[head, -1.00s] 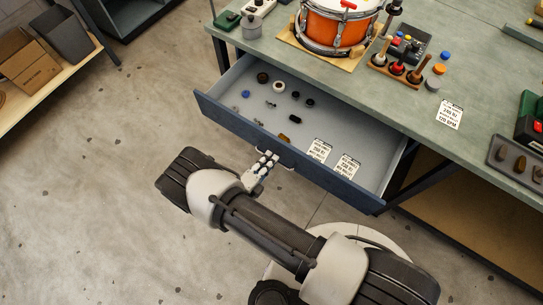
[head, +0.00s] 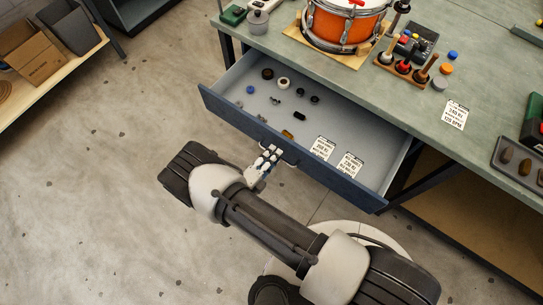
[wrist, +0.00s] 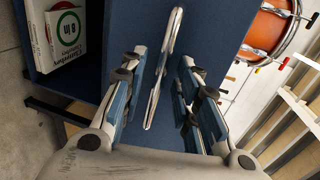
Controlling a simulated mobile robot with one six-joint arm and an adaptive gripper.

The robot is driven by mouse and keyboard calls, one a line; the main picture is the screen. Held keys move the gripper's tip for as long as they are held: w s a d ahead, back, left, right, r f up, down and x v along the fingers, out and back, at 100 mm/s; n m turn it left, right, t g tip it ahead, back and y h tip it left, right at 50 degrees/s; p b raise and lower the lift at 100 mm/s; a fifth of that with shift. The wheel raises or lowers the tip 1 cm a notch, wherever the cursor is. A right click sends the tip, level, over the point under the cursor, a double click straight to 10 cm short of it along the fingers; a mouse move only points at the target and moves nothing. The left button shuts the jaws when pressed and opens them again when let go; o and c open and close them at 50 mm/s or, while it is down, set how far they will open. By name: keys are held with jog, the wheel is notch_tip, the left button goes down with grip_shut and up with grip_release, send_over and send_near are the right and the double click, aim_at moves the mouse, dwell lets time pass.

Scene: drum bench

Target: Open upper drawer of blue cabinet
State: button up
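The upper drawer (head: 283,152) has a dark blue front and stands pulled out from under the green bench, with its grey inside showing. Its metal bar handle (wrist: 165,68) runs between my two fingers in the wrist view. My gripper (wrist: 162,75) is at the handle with its fingers apart, and gaps show on both sides of the bar. In the head view my gripper (head: 266,162) is at the middle of the drawer front and partly hides the handle. The rest of the blue cabinet is mostly hidden in the head view.
The drawer holds several small round parts and two printed cards (head: 349,165). An orange drum (head: 345,25), a mallet rack (head: 402,68) and other items stand on the bench (head: 440,90). The floor before the drawer is clear.

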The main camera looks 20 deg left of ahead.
jog(key=v, duration=1.2)
